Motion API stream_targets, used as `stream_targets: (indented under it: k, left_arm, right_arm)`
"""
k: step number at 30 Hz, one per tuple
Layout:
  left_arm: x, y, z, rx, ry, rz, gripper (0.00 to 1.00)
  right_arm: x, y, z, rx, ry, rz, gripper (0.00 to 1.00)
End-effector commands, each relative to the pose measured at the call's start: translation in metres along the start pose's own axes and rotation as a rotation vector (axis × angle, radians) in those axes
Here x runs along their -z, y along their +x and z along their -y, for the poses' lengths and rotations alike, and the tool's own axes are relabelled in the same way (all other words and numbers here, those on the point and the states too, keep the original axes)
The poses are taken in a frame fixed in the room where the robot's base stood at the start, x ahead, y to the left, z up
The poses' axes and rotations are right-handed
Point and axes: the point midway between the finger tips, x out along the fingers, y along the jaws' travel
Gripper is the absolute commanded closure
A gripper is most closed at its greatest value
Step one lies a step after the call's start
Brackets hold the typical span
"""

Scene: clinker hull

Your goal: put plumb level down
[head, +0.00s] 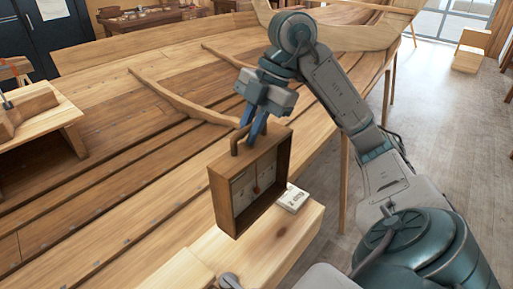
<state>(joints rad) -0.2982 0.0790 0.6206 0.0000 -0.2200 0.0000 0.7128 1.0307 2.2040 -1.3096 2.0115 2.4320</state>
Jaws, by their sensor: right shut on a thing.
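The plumb level is a wooden box frame (217,198) with a pale face, a small red mark inside and a wooden handle on top. My right gripper (252,136) is shut on the handle, its blue fingers pointing down. The level hangs slightly tilted over the end of a pale wooden bench (262,240). Whether its lower edge touches the bench cannot be told. My left gripper is not in view.
A small white block or booklet (293,198) lies on the bench, right beside the level. The planked hull (110,130) fills the left and middle. A wooden stand (45,115) is at the far left. Open floor (450,140) lies to the right.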

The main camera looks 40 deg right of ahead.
Motion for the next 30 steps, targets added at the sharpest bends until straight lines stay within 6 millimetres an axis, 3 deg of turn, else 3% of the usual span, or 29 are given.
stream_targets:
  k: [10,21,30]
  left_arm:
    - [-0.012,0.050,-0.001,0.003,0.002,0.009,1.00]
    - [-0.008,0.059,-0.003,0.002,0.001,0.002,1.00]
    - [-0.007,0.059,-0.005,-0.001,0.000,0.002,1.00]
  right_arm:
    - [-0.019,0.046,0.010,-0.001,0.000,0.000,1.00]
    - [-0.034,0.082,0.018,0.003,0.003,0.002,1.00]
    - [-0.036,0.086,0.018,-0.001,-0.001,0.000,1.00]
